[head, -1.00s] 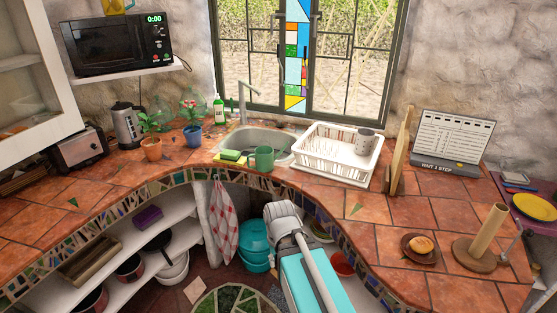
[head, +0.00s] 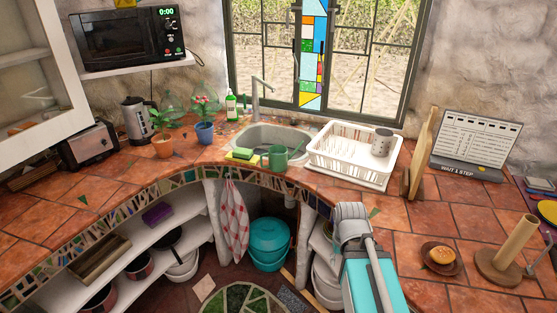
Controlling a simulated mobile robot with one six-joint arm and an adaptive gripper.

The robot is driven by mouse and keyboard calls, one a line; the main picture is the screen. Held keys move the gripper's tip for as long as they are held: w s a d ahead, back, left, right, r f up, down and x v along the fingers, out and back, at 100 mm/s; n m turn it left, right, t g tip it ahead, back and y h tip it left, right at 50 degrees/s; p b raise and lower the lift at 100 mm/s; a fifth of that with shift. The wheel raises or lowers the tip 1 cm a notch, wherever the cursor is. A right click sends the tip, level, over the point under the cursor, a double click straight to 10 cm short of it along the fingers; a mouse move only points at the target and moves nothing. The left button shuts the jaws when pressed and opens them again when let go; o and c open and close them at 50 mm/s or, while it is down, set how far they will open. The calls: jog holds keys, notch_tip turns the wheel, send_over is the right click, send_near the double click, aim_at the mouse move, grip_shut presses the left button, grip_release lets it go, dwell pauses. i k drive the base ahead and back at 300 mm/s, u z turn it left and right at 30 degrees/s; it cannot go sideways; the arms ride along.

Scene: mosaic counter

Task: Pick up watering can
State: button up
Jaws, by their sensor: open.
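The small green watering can (head: 278,157) stands upright on the tiled counter at the front edge of the sink, with its thin spout pointing up to the right. It is just right of a yellow and green sponge (head: 242,154). My arm, teal and grey, rises from the bottom edge right of centre. Its grey upper joint is in front of the counter's edge, to the right of and below the can, and apart from it. My gripper's fingers do not show in this view.
A white dish rack (head: 347,170) with a grey mug (head: 382,142) stands right of the can. Potted plants (head: 204,132) and a soap bottle (head: 231,106) stand to the left. The sink (head: 270,135) and tap (head: 262,95) are behind. The counter in front of the can is narrow.

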aim_at(277, 158)
jog(key=z, duration=0.1)
jog(key=i, duration=1)
jog(key=u, duration=0.05)
